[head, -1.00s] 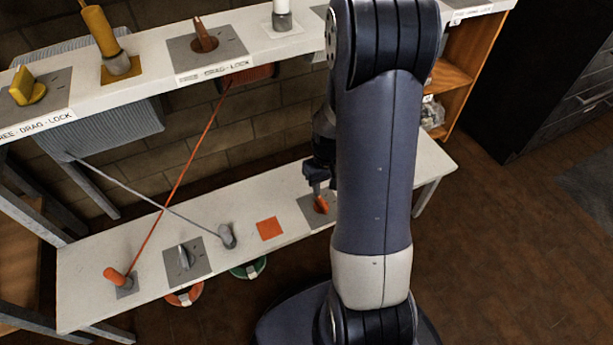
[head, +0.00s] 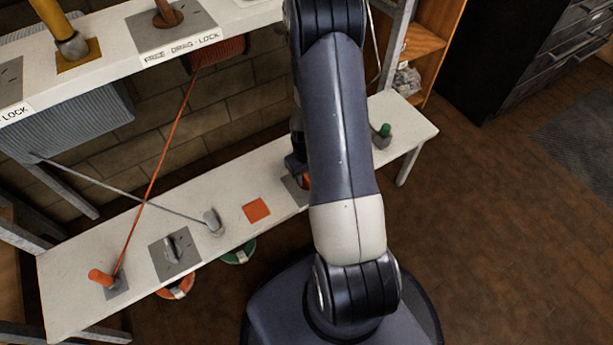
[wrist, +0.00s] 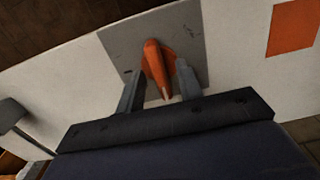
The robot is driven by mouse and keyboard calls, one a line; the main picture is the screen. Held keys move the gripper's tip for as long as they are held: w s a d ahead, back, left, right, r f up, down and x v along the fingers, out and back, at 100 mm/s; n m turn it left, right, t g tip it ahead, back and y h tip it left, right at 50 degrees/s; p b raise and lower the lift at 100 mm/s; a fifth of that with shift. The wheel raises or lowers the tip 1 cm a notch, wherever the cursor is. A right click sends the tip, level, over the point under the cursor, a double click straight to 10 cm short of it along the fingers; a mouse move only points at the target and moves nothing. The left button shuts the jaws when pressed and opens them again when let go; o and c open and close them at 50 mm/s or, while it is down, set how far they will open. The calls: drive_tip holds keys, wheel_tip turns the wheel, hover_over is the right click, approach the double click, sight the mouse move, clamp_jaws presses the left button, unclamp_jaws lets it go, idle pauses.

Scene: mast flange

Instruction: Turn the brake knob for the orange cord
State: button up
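An orange knob (wrist: 157,68) stands on a grey plate (wrist: 120,42) on the lower white shelf. My gripper (wrist: 158,72) has one finger on each side of the knob, with small gaps showing, so it looks open around it. In the head view my arm hides most of this knob (head: 306,181) and the gripper. The orange cord (head: 165,150) runs from a reddish spool (head: 218,52) under the upper shelf down to an orange handle (head: 101,277) at the lower shelf's left. A brown knob (head: 168,16) stands above that spool, behind a FREE DRAG LOCK label.
A grey cord (head: 100,182) crosses the orange one and ends at a grey handle (head: 212,221). A grey knob (head: 171,248) and an orange square (head: 256,210) are on the lower shelf. A green-topped peg (head: 384,131) stands to the right. The upper shelf overhangs behind.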

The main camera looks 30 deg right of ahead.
drive_tip(key=shift+f, duration=0.15)
drive_tip(key=shift+c, duration=0.3)
clamp_jaws()
idle(0.3)
drive_tip(key=m, duration=0.4)
drive_tip(key=shift+m, duration=0.4)
drive_tip(key=m+b, duration=0.1)
drive_tip(key=m, duration=0.3)
drive_tip(key=shift+m, duration=0.3)
drive_tip(key=m, duration=0.4)
drive_tip(key=shift+m, duration=2.3)
